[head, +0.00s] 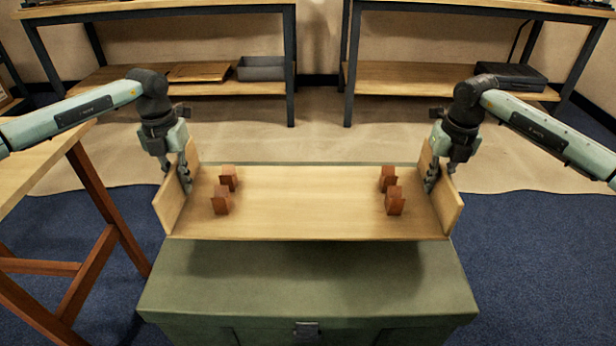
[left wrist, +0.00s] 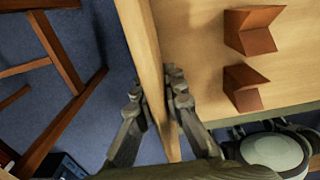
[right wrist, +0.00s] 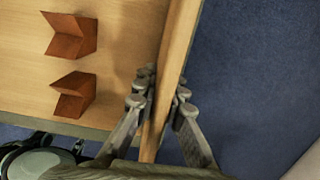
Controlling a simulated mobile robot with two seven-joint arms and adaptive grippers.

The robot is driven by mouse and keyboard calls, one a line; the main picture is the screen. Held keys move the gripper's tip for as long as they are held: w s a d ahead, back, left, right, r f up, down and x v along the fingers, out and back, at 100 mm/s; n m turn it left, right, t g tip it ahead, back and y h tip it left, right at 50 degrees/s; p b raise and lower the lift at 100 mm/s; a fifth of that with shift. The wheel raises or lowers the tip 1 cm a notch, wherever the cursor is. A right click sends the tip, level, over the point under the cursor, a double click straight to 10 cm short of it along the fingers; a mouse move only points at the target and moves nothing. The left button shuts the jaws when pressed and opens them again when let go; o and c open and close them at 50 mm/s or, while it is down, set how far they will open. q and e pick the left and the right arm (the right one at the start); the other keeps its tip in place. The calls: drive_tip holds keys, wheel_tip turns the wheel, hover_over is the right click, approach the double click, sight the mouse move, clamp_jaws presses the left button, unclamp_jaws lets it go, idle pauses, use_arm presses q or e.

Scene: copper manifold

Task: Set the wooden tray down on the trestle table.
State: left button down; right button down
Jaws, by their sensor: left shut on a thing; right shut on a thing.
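The wooden tray (head: 305,205) is a pale board with raised end walls and several small red-brown notched blocks on it. It is level and above a green chest (head: 300,285); I cannot tell for sure how large the gap is. My left gripper (head: 184,180) is shut on the tray's left end wall, which also shows between its fingers in the left wrist view (left wrist: 158,100). My right gripper (head: 432,178) is shut on the right end wall, seen in the right wrist view (right wrist: 163,105). The trestle table (head: 40,175) stands at the left, partly out of frame, with red-brown legs.
Two dark-framed workbenches stand at the back, the left one (head: 185,88) holding a grey bin (head: 261,68) on its lower shelf and the right one (head: 425,78) a dark case (head: 512,76). Blue carpet (head: 530,240) is clear at the right. The visible trestle top is bare.

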use_arm(q)
drive_tip(key=shift+r, duration=0.1)
use_arm(e)
drive_tip(key=shift+r, duration=0.1)
